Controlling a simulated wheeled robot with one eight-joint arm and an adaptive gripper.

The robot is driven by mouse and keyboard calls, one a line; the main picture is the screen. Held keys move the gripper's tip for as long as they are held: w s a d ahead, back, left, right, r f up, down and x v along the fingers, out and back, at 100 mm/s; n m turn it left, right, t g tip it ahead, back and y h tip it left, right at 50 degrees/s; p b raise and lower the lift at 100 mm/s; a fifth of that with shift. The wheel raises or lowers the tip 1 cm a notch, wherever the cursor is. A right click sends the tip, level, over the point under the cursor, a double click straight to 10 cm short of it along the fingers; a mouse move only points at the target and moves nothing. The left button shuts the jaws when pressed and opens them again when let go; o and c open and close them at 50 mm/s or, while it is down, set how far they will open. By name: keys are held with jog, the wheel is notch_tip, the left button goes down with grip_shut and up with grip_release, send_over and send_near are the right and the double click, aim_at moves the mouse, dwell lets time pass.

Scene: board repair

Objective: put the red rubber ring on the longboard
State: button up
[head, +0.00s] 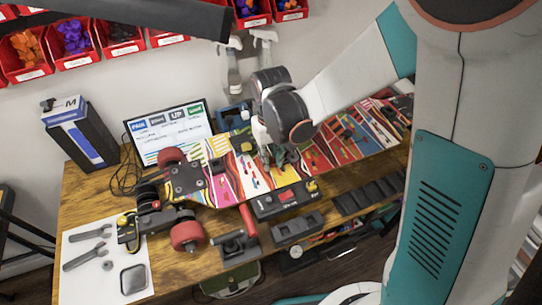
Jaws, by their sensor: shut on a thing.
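The longboard (222,188) lies across the wooden workbench, its colourful patterned deck facing up and its red wheels at the left end. My gripper (275,160) is above the middle of the deck, pointing down, with its fingers close to the surface. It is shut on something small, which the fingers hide. I cannot make out the red rubber ring as a separate thing in this view, and I cannot tell whether the held thing touches the deck.
A black box with a red part (283,201) sits at the board's front edge, beside a red-handled tool (247,220). A screen (168,133) and an upright box (80,135) stand behind. Wrenches lie on a white sheet (105,262) at the left. Red bins (25,55) hang on the wall.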

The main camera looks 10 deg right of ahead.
jog(key=shift+f+b, duration=0.35)
jog(key=shift+b, duration=0.05)
dwell(0.4)
jog(key=o, duration=1)
jog(key=shift+c, duration=1)
jog(key=shift+r, duration=0.1)
notch_tip(320, 180, up, 7)
jog(key=p, duration=0.5)
jog(key=shift+r, duration=0.2)
